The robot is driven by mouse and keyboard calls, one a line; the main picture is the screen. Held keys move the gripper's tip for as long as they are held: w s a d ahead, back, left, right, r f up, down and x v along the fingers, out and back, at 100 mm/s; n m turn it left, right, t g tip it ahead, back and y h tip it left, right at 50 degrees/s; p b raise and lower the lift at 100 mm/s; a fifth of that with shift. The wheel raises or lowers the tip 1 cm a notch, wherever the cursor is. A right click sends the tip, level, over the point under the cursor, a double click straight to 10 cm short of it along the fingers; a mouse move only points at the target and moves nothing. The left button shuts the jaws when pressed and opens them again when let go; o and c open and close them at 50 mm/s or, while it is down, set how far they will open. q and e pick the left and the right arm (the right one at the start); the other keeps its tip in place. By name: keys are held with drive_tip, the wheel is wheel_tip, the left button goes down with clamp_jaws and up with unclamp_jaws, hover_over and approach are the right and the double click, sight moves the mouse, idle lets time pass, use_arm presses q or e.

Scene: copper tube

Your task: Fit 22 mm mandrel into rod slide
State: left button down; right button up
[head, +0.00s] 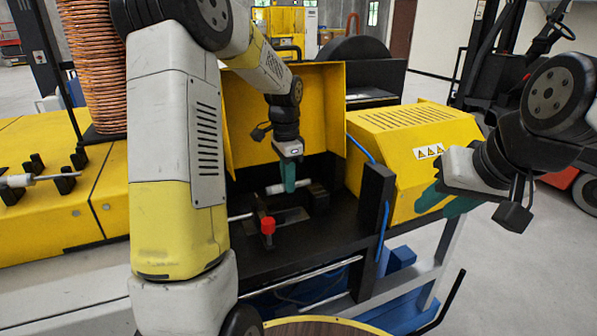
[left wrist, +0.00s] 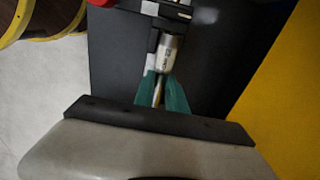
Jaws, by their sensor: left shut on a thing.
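The mandrel (left wrist: 167,52) is a silver cylinder with dark marking and a thin brass-coloured shank. My left gripper (left wrist: 160,92) is shut on the shank, with one green finger on each side. In the head view the left gripper (head: 288,185) points down inside the yellow-walled machine bay, and the mandrel (head: 303,187) lies level across its fingertips. The mandrel's far end is close to dark fittings in the left wrist view; I cannot tell if they touch. A thin rod (head: 240,217) lies left of a red knob (head: 267,226). My right gripper (head: 447,201) is open and empty beside the yellow housing.
The yellow hood (head: 245,110) closes in the bay's back and sides. A black post (head: 374,215) with a blue hose stands at its right. Another pale bar (head: 15,181) rests on black holders on the left bench. A round wooden top (head: 320,328) is at the front.

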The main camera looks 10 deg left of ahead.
sight(289, 209)
use_arm(q)
drive_tip(key=shift+f, duration=3)
drive_tip(key=c, duration=1.3)
unclamp_jaws()
drive_tip(key=shift+f, duration=0.1)
wheel_tip(289, 209, up, 7)
drive_tip(key=shift+r, duration=0.2)
drive_tip(key=shift+s+r, duration=0.1)
drive_tip(key=shift+r, duration=0.15)
drive_tip(key=shift+a, duration=0.1)
